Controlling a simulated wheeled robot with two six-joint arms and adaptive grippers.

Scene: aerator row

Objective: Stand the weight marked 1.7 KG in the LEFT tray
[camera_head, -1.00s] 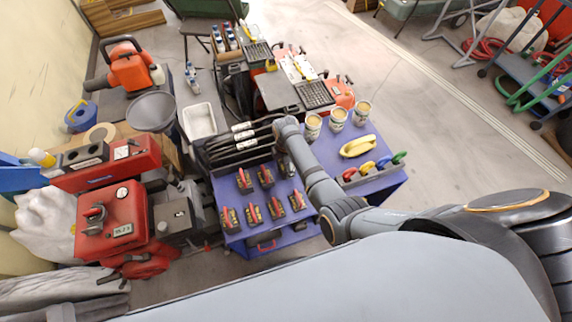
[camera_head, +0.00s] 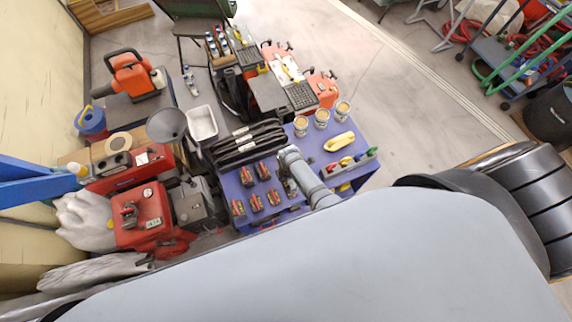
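Several small dark blocks with red tops, possibly the weights, stand on the left part of a blue table (camera_head: 235,185); one is a front block (camera_head: 256,203). Their markings are too small to read, so I cannot tell which is 1.7 KG. A white tray (camera_head: 201,123) lies left of a black rack (camera_head: 247,146); I cannot tell whether it is the LEFT tray. My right arm reaches in from the lower right, with its wrist over the table. My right gripper (camera_head: 290,188) hangs beside the blocks, small and partly hidden by the arm; its fingers are unclear. My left gripper is out of view.
Cups (camera_head: 322,118), a yellow banana-like object (camera_head: 339,141) and a holder with coloured pieces (camera_head: 352,163) occupy the table's right part. A red machine (camera_head: 145,215) and grey box (camera_head: 193,205) stand left of it. Open floor (camera_head: 410,130) lies to the right.

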